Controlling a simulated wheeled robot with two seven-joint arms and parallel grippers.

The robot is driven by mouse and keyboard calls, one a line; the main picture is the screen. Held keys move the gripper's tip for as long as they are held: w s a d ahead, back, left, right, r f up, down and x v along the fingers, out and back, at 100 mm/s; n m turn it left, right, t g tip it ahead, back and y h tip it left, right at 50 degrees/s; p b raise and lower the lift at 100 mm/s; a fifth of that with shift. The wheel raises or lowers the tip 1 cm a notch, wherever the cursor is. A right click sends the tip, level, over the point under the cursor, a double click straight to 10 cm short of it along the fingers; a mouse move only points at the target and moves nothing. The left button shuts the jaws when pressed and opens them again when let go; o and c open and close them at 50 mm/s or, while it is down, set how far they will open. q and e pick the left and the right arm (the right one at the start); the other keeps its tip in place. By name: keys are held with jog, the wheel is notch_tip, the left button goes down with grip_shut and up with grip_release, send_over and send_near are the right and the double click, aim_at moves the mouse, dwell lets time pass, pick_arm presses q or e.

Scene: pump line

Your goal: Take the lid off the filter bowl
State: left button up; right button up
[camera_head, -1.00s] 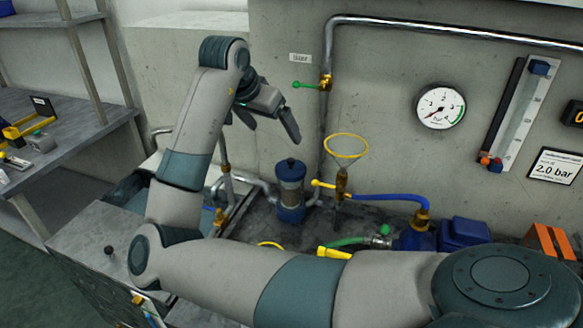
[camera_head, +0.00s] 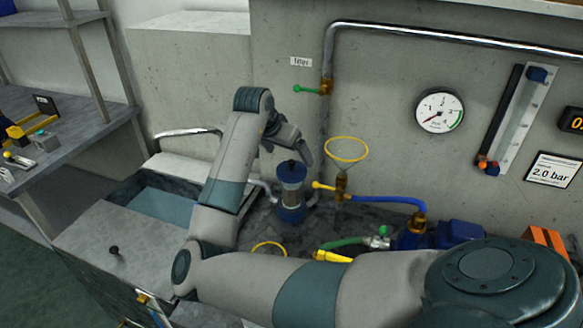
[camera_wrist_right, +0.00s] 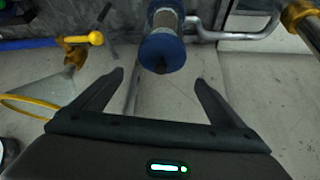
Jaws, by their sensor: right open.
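The filter bowl (camera_head: 291,195) stands upright on the dark bench top against the wall, a clear cylinder with a blue base. Its blue lid (camera_head: 292,170) with a dark knob sits on top. In the right wrist view the lid (camera_wrist_right: 162,52) faces the camera, between and beyond the fingertips. My right gripper (camera_head: 290,147) is just above and left of the lid in the head view. In the right wrist view the gripper (camera_wrist_right: 160,78) is open, its fingers apart, with nothing between them. My left gripper is not in view.
A yellow-rimmed funnel (camera_head: 346,150) and a yellow valve handle (camera_head: 324,186) stand close right of the bowl. A vertical pipe (camera_head: 327,120) with a green-handled valve runs behind. A sink (camera_head: 160,203) lies left. A blue hose (camera_head: 385,199) and pump are further right.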

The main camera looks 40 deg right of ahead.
aim_at(291, 161)
jog(key=shift+f, duration=0.1)
dwell(0.3)
jog(key=shift+d+f+p, duration=0.3)
jog(key=shift+f+p, duration=0.2)
jog(key=shift+f, duration=0.05)
jog(key=p+x, duration=0.1)
jog(key=x, duration=0.3)
jog(key=shift+a+f, duration=0.15)
jog(key=c, duration=1.1)
